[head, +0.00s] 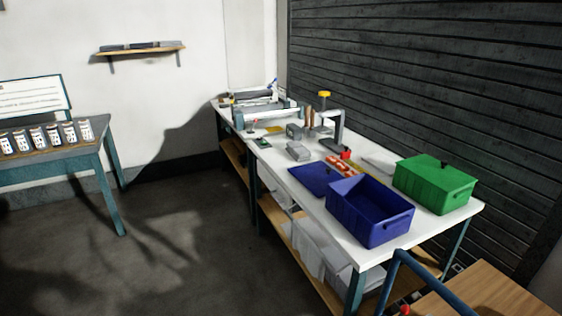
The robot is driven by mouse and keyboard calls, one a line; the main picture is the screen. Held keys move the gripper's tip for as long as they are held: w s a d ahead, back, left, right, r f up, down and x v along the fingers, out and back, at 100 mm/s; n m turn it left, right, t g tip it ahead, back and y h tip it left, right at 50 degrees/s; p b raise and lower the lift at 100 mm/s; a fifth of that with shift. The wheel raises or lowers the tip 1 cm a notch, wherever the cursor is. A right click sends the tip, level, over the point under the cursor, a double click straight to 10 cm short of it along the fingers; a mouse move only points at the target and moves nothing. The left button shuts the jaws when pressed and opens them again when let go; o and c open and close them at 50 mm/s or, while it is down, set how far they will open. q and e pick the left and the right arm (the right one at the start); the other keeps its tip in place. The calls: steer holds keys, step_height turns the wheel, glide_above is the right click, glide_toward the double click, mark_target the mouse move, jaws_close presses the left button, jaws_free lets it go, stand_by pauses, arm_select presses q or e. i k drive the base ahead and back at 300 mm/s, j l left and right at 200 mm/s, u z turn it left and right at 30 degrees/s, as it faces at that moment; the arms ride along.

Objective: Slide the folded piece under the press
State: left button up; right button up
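A long white-topped workbench (385,243) runs along the dark slatted wall in the head view. A grey upright device with a yellow knob (324,94) stands towards its back edge and looks like the press. Small grey blocks (298,151) sit in front of it. A small dark-green flat item (262,143) lies near the bench's left edge. I cannot tell which item, if any, is the folded piece. Neither of my grippers is in view.
An open blue bin (371,211), its flat blue lid (317,178) and a closed green box (434,183) take up the bench's near end. A roller machine (266,109) stands at the far end. Open floor (170,240) lies between.

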mark_target(295, 149)
steer(key=i+z, duration=0.15)
steer(key=i, duration=0.6)
steer(key=i+j+z, duration=0.1)
steer(key=i+j, duration=0.3)
steer(key=i+j+z, duration=0.1)
steer(key=i+j, duration=0.25)
steer(key=j, duration=0.15)
steer(key=i+j+z, duration=0.1)
steer(key=i+j, duration=0.25)
steer(key=j, duration=0.15)
